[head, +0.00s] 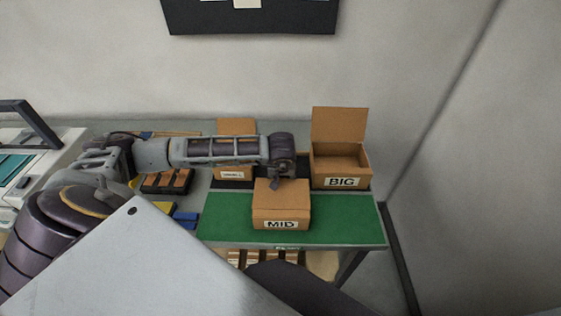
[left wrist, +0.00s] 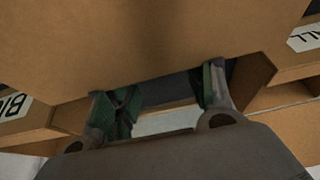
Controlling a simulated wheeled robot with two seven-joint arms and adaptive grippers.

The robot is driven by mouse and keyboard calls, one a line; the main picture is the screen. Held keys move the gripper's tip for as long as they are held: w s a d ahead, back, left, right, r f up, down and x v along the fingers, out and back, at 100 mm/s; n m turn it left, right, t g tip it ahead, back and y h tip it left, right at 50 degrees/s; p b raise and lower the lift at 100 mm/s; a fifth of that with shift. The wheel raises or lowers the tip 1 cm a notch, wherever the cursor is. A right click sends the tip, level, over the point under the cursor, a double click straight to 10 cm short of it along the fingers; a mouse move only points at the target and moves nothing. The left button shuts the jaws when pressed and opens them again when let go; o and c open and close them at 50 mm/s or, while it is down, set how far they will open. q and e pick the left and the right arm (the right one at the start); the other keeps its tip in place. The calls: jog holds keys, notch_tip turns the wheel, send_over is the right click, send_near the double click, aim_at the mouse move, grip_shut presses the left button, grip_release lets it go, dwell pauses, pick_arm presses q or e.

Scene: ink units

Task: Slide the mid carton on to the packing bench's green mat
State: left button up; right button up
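The mid carton (head: 281,213), a brown box labelled MID, stands upright with its front on the green mat (head: 345,222); whether its rear edge is fully on the mat is hidden. Its top looks closed. My left gripper (head: 276,183) points down at the carton's rear top edge. In the left wrist view its two fingers (left wrist: 165,97) are spread apart, with no object visible clamped between them. A large brown cardboard face (left wrist: 150,40) fills the upper part there, close to the fingertips. My right gripper is not in view.
The big carton (head: 341,169), lid up, stands behind right of the mid carton. The small carton (head: 237,130) stands behind left, partly covered by my left arm. Dark-and-orange blocks (head: 167,181) and blue and yellow items (head: 186,216) lie left. The mat's right part is clear.

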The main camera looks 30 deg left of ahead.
aim_at(281, 180)
pick_arm(q)
jog(key=shift+s+d+f, duration=0.2)
jog(key=shift+s+d, duration=0.15)
jog(key=shift+s, duration=0.35)
jog(key=shift+s+d+f, duration=0.2)
jog(key=shift+s+d, duration=0.1)
jog(key=shift+s, duration=0.4)
jog(key=shift+w+a+b, duration=0.25)
jog(key=shift+w+b, duration=0.15)
jog(key=shift+b, duration=0.1)
jog(key=shift+w+a, duration=0.1)
jog(key=shift+w, duration=0.05)
jog(key=shift+w+r+p, duration=0.15)
jog(key=shift+r+p, duration=0.2)
jog(key=shift+r, duration=0.5)
notch_tip(281, 180, up, 6)
jog(key=shift+w+f+p, duration=0.1)
jog(key=shift+p, duration=1)
